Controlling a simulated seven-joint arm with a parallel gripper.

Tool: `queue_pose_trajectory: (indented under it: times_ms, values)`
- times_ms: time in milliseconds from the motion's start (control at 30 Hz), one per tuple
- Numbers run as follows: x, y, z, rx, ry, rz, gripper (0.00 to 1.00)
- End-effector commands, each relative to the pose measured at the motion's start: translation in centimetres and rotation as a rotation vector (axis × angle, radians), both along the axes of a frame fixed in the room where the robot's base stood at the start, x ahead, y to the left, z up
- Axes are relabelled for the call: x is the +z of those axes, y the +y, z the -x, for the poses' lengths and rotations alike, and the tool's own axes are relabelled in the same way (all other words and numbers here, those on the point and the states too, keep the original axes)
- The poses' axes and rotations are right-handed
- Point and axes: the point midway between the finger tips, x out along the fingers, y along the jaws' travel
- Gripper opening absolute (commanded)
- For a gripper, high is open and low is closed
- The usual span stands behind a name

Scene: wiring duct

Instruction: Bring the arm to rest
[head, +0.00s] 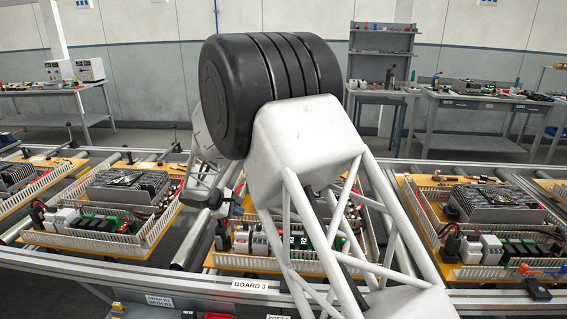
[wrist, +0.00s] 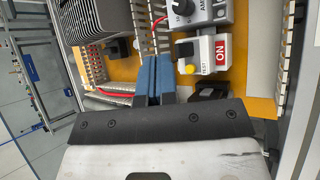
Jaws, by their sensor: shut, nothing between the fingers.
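My gripper (wrist: 155,62) shows in the wrist view with its two blue fingers side by side, shut and empty. The fingertips are over the orange board (wrist: 187,15), near a slotted white duct (wrist: 143,35). Whether they touch the duct cannot be told. In the head view my arm covers much of the middle board (head: 235,261), above the label BOARD 3, and the fingertips cannot be made out there.
Right of the fingers in the wrist view is a white device with a red ON label (wrist: 205,53). A red wire (wrist: 115,93) lies left of them. In the head view, populated boards stand left (head: 95,243) and right (head: 470,268) on the conveyor rails. Workbenches (head: 480,105) stand behind.

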Motion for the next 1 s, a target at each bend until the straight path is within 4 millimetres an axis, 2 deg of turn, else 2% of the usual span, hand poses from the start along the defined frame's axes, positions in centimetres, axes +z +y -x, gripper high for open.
queue_pose_trajectory:
  times_ms: [167,267,467,767,1000]
  values:
    - [1.7,-2.0,0.4,-0.035,-0.003,-0.025,0.0]
    - [3.2,-3.8,1.0,-0.07,-0.005,-0.051,0.0]
    - [6.8,-8.9,2.8,-0.166,-0.009,-0.12,0.0]
    - [12.0,-16.6,6.9,-0.319,-0.022,-0.231,0.0]
    - [15.5,-22.1,11.0,-0.44,-0.038,-0.323,0.0]
